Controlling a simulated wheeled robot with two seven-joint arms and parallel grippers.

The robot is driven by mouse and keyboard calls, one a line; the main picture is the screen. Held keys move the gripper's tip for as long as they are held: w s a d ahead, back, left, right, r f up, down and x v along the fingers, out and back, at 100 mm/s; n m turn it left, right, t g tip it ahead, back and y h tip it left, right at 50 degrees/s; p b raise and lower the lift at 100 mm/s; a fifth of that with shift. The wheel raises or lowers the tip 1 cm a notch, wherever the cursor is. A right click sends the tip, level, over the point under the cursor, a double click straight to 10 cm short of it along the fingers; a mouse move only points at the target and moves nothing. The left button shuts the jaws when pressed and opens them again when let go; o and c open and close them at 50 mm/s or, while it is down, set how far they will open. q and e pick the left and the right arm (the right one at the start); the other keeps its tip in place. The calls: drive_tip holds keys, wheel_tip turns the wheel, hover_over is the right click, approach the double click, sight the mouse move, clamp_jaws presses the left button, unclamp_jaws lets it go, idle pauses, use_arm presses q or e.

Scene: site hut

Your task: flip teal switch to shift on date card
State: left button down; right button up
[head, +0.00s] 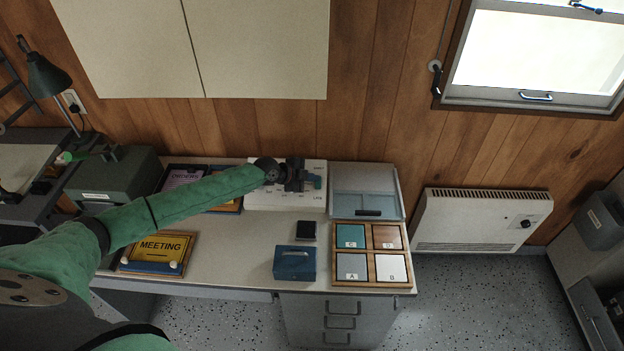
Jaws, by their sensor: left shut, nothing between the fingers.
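My left arm reaches in from the left, and its dark gripper (304,178) is over a white panel (285,201) at the back of the desk. The gripper is shut and empty. A small teal piece, apparently the teal switch (318,183), shows at the gripper's tip, on the panel's right part. I cannot tell whether the fingers touch it or which way it is set. Small labels on the panel are too small to read. The gripper and wrist hide part of the panel. I cannot make out a date card. My right gripper is not in view.
A wooden tray (371,283) of lettered tiles is at right, below a clear-lidded box (366,197). A blue box (294,264) and a small black block (306,231) stand mid-desk. A yellow MEETING card (158,250) and a green box (115,178) are at left.

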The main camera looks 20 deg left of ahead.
use_arm(q)
drive_tip(key=shift+s+d+f, duration=0.15)
drive_tip(key=shift+s+f, duration=0.3)
drive_tip(key=shift+s, duration=0.3)
